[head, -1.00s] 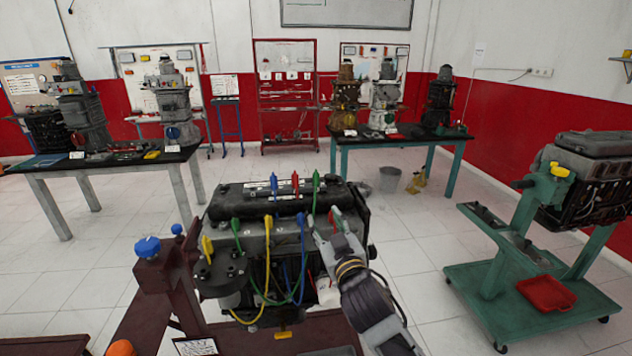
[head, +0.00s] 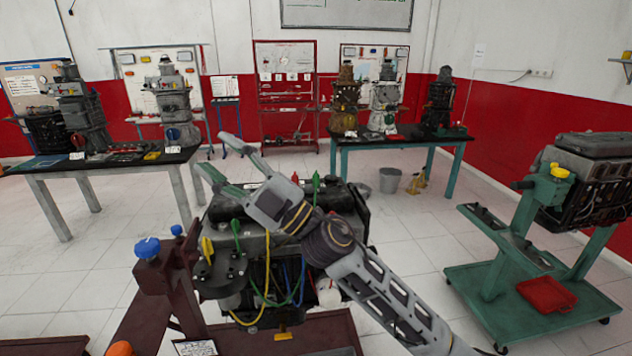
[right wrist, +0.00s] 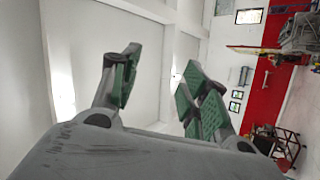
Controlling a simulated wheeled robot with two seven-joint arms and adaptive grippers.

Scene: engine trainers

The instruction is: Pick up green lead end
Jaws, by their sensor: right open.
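A green lead end (head: 237,230) stands upright on the left side of the engine (head: 355,225) in the head view. Another green end (head: 317,182) stands on the engine's top, beside a red end (head: 294,178). A yellow end (head: 207,248) sits at the left, with its yellow lead (head: 266,280) hanging down the front. My right gripper (head: 212,153) is open above the engine's back left, fingers pointing up and left. Its green-padded fingers show in the right wrist view (right wrist: 160,86) with nothing between them. My right arm hides part of the engine's top. My left gripper is not in view.
The engine rests on a dark red stand (head: 165,285) with a blue knob (head: 147,248). A green wheeled stand (head: 470,290) with another engine is at the right. Tables (head: 120,168) with engine parts stand behind. Clear floor lies between.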

